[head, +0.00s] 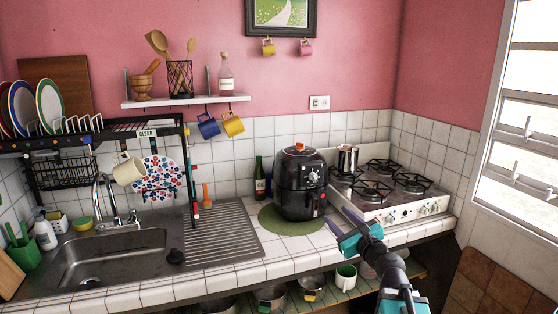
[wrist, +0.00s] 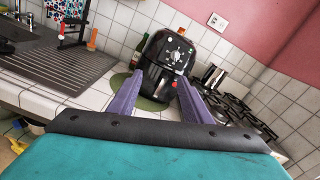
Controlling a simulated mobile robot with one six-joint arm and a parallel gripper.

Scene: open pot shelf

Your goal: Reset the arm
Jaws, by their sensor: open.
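My gripper (head: 346,226) is in front of the counter's edge, below and right of the black air fryer (head: 299,184). In the wrist view its two purple fingers (wrist: 156,97) are spread apart, with nothing between them. The air fryer (wrist: 166,62) shows beyond the fingertips, apart from them. My arm reaches up from the bottom right of the head view.
The stove (head: 392,190) with a metal pot (head: 347,158) stands right of the air fryer. The sink (head: 112,258) and drainboard (head: 222,232) are at left.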

